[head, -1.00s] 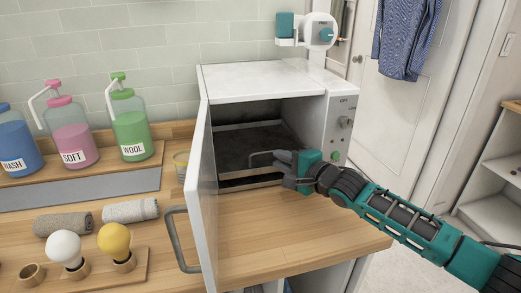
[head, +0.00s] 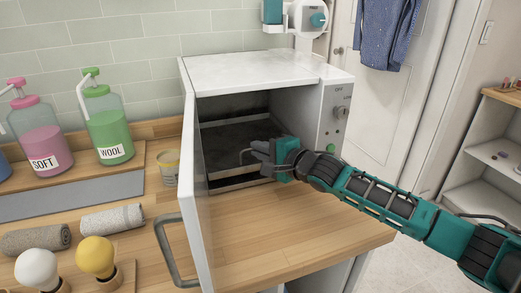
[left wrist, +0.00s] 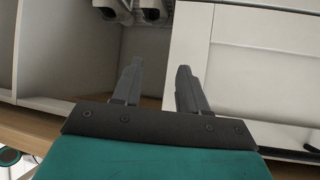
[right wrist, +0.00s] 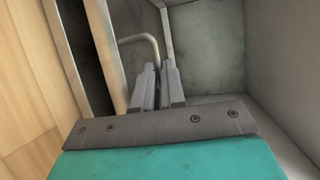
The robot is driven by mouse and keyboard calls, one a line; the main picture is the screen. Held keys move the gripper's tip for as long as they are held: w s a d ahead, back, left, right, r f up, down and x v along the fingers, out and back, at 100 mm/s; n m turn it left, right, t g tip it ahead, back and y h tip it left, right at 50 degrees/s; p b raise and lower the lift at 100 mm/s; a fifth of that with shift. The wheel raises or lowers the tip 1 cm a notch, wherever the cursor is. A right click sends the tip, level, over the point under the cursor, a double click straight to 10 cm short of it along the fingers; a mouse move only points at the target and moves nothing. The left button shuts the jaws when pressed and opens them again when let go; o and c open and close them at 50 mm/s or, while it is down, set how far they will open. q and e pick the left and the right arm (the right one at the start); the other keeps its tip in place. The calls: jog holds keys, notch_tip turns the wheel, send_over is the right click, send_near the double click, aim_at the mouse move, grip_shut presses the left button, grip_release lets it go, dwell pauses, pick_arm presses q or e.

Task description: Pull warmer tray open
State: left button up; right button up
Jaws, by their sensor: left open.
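The white warmer (head: 262,72) stands on the wooden counter with its door (head: 193,190) swung open to the left. The dark tray (head: 238,183) lies inside, low in the cavity, and its front edge is near the opening. A thin bent metal handle (right wrist: 138,38) sticks out from the tray's front. My right gripper (head: 256,155) reaches in from the right at the opening. In the right wrist view its fingers (right wrist: 158,80) are close together around the handle's near end. My left gripper (left wrist: 155,85) is open and empty, facing white cabinet fronts, outside the head view.
The door's handle (head: 172,255) juts over the counter (head: 300,225). Left of the door are a small tin (head: 168,167), rolled towels (head: 112,219), bulb-topped holders (head: 96,257) and pump bottles (head: 106,125). The counter before the warmer is clear. A white shelf (head: 490,165) stands at right.

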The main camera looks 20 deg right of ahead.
grip_shut()
pick_arm(q)
jog(key=shift+w+r, duration=0.15)
dwell(0.7)
jog(key=shift+d, duration=0.15)
pick_arm(e)
jog(key=shift+a+f, duration=0.1)
